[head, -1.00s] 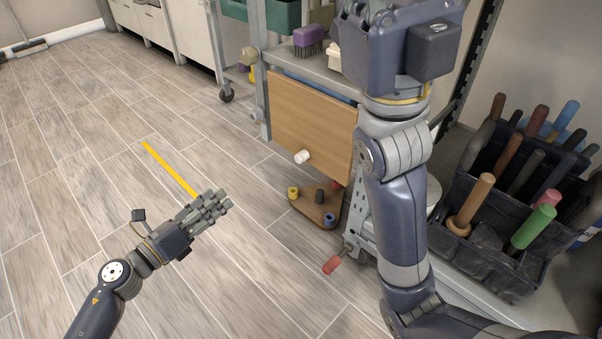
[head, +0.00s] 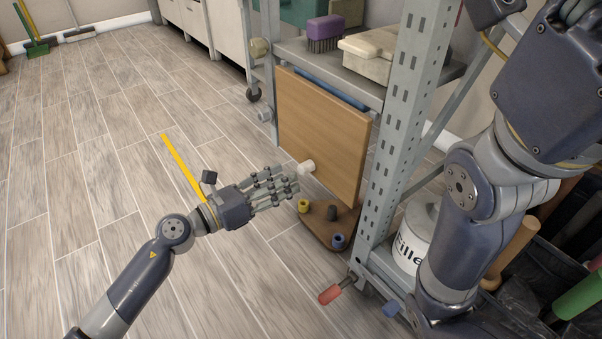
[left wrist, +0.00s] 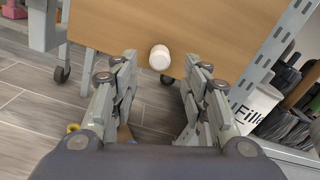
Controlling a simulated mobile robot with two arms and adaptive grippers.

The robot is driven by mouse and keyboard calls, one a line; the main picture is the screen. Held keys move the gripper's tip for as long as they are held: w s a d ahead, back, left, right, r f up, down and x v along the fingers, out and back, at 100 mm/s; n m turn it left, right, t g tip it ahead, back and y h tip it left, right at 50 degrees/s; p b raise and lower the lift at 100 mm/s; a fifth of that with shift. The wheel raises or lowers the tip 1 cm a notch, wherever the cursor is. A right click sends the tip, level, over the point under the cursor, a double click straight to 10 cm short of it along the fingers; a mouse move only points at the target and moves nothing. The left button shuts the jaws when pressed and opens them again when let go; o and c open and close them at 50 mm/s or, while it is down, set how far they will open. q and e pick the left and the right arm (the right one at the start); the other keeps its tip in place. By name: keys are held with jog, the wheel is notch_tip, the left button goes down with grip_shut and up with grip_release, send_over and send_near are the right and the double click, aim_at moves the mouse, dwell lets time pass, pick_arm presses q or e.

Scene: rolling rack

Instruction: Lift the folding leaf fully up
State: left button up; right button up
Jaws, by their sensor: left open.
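The folding leaf (head: 322,130) is a light wooden panel hanging down at the side of the rolling rack. It also fills the top of the left wrist view (left wrist: 190,30). A white knob (head: 306,167) sticks out near its lower edge. In the left wrist view the knob (left wrist: 160,57) lies ahead, between the fingers but beyond their tips. My left gripper (head: 285,186) is open and empty, just in front of and a little below the knob, apart from it. My right arm is raised at the right; its gripper (head: 575,12) is cut by the top edge, its fingers barely shown.
The rack's grey upright (head: 408,110) stands right of the leaf. A purple brush (head: 325,32) and a pale box (head: 375,48) are on its shelf. Below are a wooden caddy (head: 325,228), a red-handled tool (head: 331,294) and a white bucket (head: 412,240).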

aim_at(300, 171)
pick_arm(q)
jog(key=shift+b+x, duration=0.65)
jog(key=shift+x, duration=2.15)
grip_shut()
